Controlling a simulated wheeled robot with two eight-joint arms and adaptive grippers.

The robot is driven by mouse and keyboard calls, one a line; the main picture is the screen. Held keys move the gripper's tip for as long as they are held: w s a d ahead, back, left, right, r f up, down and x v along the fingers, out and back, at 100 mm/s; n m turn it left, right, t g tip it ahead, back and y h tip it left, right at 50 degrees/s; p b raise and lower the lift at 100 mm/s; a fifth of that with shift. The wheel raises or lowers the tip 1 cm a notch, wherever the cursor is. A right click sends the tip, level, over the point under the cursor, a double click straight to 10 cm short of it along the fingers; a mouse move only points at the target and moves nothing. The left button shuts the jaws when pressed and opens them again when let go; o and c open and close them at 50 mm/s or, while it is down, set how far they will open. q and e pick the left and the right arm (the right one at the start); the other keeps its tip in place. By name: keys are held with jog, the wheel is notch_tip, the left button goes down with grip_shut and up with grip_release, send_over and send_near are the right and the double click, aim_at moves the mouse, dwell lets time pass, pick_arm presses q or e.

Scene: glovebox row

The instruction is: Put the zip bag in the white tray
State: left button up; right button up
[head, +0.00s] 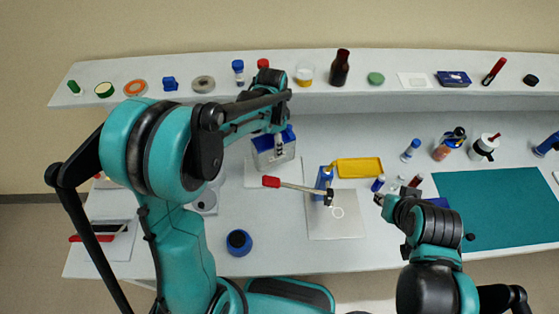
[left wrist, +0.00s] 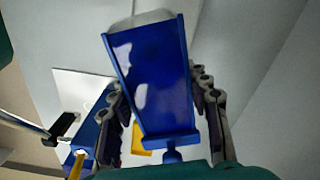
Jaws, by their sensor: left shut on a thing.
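My left gripper (head: 279,143) is shut on a clear thing with a blue top, which I take to be the zip bag (head: 267,157). In the left wrist view the blue part of the zip bag (left wrist: 150,75) fills the space between the fingers, with a pale part beyond it. In the head view the bag is over a flat white area, which looks like the white tray (head: 254,180); whether they touch I cannot tell. My right gripper (head: 379,200) is near the bench's middle right; its jaws are too small to read.
A hammer (head: 300,187) with a red handle lies by a grey plate (head: 340,226). A blue box (head: 324,178) and a yellow tray (head: 359,167) are to the right. A blue round container (head: 239,242) stands in front. A teal mat (head: 500,215) covers the right. Small items line the rear shelf (head: 225,93).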

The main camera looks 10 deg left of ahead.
aim_at(273, 159)
pick_arm(q)
notch_tip(273, 159, down, 8)
jog(key=shift+b, duration=0.8)
jog(key=shift+f, duration=0.1)
jog(key=o, duration=1.3)
jog(key=shift+c, duration=0.2)
